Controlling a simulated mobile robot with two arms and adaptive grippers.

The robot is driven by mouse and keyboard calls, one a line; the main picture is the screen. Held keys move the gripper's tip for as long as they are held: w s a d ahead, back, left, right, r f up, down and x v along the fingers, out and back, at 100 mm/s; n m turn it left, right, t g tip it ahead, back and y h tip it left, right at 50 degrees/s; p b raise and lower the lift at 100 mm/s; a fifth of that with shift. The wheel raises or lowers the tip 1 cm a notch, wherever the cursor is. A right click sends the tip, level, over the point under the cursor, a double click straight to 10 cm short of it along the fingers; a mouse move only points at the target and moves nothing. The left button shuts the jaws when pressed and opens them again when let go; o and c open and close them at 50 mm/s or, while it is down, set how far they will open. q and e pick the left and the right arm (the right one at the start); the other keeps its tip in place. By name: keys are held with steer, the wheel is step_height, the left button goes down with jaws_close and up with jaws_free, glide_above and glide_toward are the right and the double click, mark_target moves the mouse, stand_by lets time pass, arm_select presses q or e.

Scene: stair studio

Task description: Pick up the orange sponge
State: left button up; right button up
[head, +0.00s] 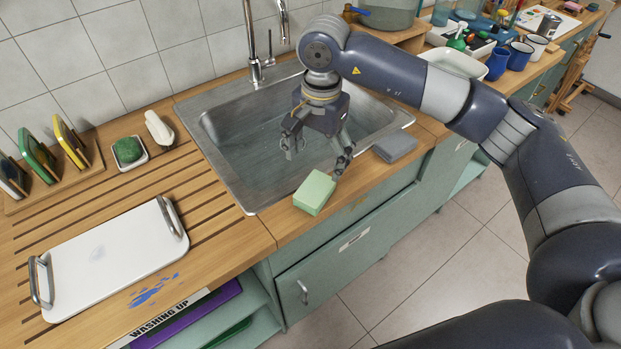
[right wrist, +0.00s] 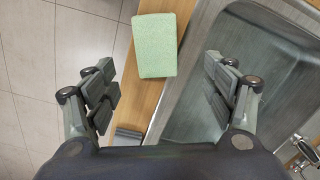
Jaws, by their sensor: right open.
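I see no orange sponge in either view. A pale green sponge-like block (head: 315,192) lies on the wooden counter strip at the sink's front edge; it also shows in the right wrist view (right wrist: 156,45). My right gripper (head: 318,156) is open and empty, pointing down over the front part of the sink, just behind the green block. In the right wrist view the green block lies ahead of the open fingers (right wrist: 160,86), between their lines and touching neither. A grey block (head: 395,146) lies on the counter right of the gripper. My left gripper is not in view.
The metal sink (head: 250,189) with a tall tap (head: 254,50) is under my right gripper. A white tray (head: 110,255) with metal handles lies left. Behind it are a green scrubber (head: 128,149) in a dish and a rack (head: 84,174). Blue mugs (head: 497,63) stand far right.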

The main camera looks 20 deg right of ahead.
mark_target(316, 188)
steer(key=f, duration=0.2)
steer(key=s+f, duration=0.1)
steer(key=f, duration=0.1)
steer(key=shift+p, duration=0.4)
steer(key=shift+w+a+f, duration=0.1)
steer(key=shift+f, duration=0.2)
step_height(316, 188, down, 5)
steer(key=shift+a+r+p, duration=0.1)
steer(key=shift+r+p, duration=0.1)
steer(key=shift+p, duration=0.9)
steer(key=shift+w, duration=0.1)
steer(key=shift+c, duration=0.3)
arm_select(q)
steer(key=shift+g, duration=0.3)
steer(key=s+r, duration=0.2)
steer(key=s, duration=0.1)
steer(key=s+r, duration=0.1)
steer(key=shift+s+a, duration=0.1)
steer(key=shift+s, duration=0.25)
arm_select(e)
steer(key=c, duration=0.8)
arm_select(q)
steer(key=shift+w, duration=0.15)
